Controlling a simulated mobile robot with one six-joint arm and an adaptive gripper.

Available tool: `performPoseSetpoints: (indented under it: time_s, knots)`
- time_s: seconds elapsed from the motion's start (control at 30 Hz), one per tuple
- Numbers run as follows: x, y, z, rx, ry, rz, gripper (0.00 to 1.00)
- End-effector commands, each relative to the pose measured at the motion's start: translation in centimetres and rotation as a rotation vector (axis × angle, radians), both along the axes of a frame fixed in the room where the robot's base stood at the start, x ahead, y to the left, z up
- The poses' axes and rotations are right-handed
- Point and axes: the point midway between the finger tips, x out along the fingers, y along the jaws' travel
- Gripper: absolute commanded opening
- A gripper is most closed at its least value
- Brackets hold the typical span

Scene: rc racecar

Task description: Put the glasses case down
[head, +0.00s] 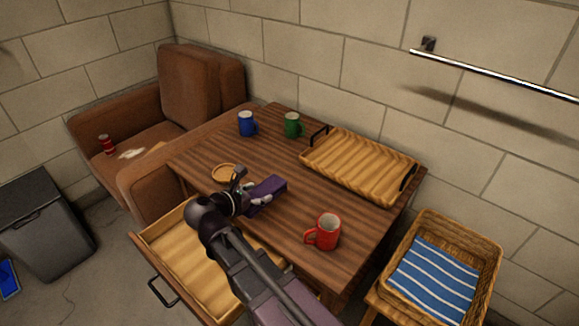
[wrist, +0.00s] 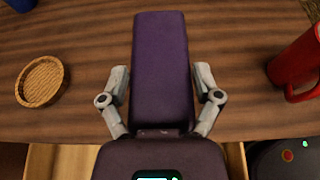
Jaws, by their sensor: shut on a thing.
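The glasses case (head: 266,193) is a dark purple oblong box over the front part of the wooden table (head: 240,147). In the wrist view the case (wrist: 160,62) points away from me between the two grey fingers. My gripper (head: 254,198) is shut on it, with one finger along each long side; the fingers also show in the wrist view (wrist: 161,95). I cannot tell whether the underside of the case touches the table top.
A round woven coaster (head: 224,173) lies left of the case, and a red mug (head: 323,232) stands to its right. A blue mug (head: 247,123), a green mug (head: 292,125) and a wooden tray (head: 360,165) are farther back. An open drawer (head: 165,250) juts out in front. The table's middle is clear.

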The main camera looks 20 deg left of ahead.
Motion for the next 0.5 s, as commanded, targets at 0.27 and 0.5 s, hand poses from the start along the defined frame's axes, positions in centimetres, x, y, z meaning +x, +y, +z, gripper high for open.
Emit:
performPoseSetpoints:
  time_s: [0.27, 0.5]
  knots:
    - [2.9, 0.8, -0.3, 0.000, 0.000, -0.001, 0.32]
    - [7.3, 1.8, -0.8, 0.000, 0.000, -0.002, 0.32]
